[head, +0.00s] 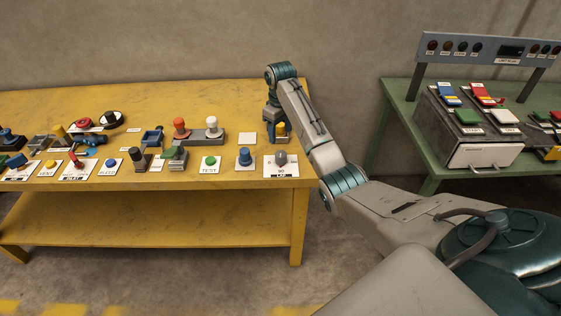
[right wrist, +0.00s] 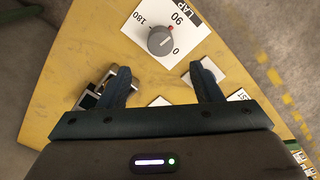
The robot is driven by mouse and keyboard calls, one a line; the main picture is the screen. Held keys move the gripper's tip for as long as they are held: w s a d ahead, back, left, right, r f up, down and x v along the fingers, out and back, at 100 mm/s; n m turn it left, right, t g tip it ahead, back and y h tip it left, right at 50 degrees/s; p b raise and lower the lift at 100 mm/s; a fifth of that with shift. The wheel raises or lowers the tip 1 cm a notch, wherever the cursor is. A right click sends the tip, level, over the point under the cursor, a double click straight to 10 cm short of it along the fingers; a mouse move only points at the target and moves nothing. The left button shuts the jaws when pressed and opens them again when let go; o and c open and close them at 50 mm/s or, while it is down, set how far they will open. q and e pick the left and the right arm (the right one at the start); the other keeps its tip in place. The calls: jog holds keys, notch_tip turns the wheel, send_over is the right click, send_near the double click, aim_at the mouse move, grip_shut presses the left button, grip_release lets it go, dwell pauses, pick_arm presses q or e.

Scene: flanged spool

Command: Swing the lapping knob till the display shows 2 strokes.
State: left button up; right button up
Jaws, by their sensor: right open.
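The lapping knob (right wrist: 161,41) is a grey round knob on a white plate marked LAP, with a scale reading 0, 90 and 180. In the head view the knob (head: 281,159) sits at the right front corner of the yellow table. My right gripper (right wrist: 163,84) is open and empty; the knob lies beyond its fingertips, apart from them. In the head view the right gripper (head: 274,118) is over the table's right end, behind the knob. No stroke count is legible. My left gripper is not in view.
Several buttons, levers and knobs stand along the yellow table (head: 150,203), including a blue knob (head: 244,157) left of the lapping knob. A green table (head: 400,105) at right carries a panel with a dark display (head: 511,50) and a box with coloured switches.

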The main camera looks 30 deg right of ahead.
aim_at(281, 153)
jog(key=shift+f+m+b, duration=0.4)
jog(key=shift+m+b, duration=0.1)
jog(key=shift+b, duration=0.1)
jog(key=shift+s+r+m+b, duration=0.1)
jog(key=shift+r+m+b, duration=0.15)
jog(key=shift+m+b, duration=0.15)
jog(key=shift+f, duration=0.15)
notch_tip(281, 153, down, 10)
jog(key=shift+f+p, duration=0.1)
jog(key=shift+p, duration=0.95)
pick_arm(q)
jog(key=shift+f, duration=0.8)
pick_arm(e)
jog(key=shift+c, duration=0.2)
jog(key=c, duration=1)
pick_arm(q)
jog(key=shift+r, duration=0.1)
pick_arm(e)
jog(key=shift+o, duration=0.2)
